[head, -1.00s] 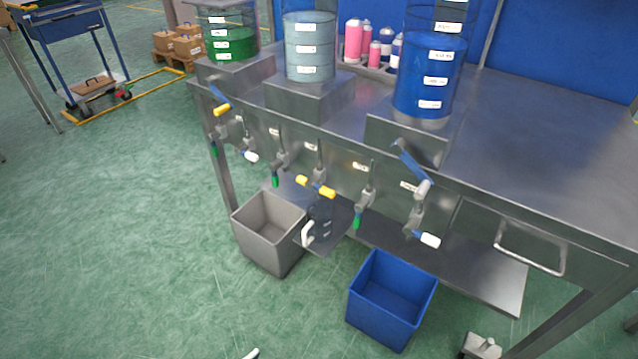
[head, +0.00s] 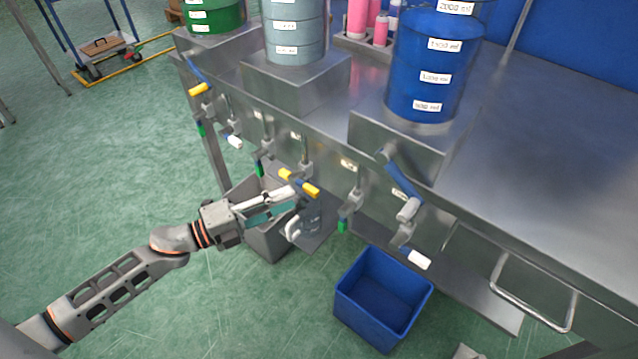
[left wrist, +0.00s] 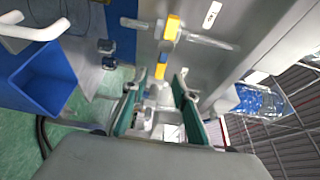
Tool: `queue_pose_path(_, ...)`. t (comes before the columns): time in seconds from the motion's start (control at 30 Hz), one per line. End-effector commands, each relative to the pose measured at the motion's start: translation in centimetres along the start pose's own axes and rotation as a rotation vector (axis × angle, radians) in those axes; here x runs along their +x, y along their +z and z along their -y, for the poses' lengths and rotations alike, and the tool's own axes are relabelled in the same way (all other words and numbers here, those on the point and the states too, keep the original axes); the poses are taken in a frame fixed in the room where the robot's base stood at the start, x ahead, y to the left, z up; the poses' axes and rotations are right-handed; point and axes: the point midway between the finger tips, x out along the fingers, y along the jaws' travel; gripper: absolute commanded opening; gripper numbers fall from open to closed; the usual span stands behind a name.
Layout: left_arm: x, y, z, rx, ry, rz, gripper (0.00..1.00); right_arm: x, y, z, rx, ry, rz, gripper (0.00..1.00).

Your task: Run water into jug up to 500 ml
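The clear jug (head: 310,224) stands on the low shelf below the middle tap, its white handle to the left. Its fill level is too faint to tell. The handle also shows at the top left of the left wrist view (left wrist: 38,30). The middle tap has a yellow-ended lever (head: 299,183), with yellow ends in the left wrist view too (left wrist: 172,28). My left gripper (head: 296,196) is just below and left of this lever; its teal fingers (left wrist: 155,84) are apart with nothing clearly between them. A grey-blue tank (head: 296,30) stands above. My right gripper is not in view.
A blue tank (head: 436,75) and a green tank (head: 215,18) flank the middle one. Other taps with white and green handles line the bench front. A grey bin (head: 268,242) and a blue bin (head: 382,296) stand below. A metal rail (head: 530,300) juts out at right.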

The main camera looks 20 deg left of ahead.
Motion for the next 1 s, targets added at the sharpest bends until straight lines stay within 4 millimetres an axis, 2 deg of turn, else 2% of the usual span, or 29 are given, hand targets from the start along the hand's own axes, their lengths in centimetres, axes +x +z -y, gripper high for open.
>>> queue_pose_path(0.23,3.5,0.0,0.0,-0.003,-0.002,0.001,0.28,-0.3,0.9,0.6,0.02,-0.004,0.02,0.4)
queue_pose_path(0.5,6.8,-0.1,0.0,-0.004,-0.002,0.001,0.28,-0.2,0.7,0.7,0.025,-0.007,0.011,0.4)
queue_pose_path(0.87,7.4,-0.1,0.0,-0.005,-0.001,0.002,0.28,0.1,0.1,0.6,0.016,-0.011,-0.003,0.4)
queue_pose_path(0.9,7.4,-0.1,0.0,-0.005,-0.001,0.002,0.26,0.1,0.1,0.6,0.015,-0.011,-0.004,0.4)
queue_pose_path(1.0,7.4,-0.1,0.0,-0.005,-0.001,0.002,0.0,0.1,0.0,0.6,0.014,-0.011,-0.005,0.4)
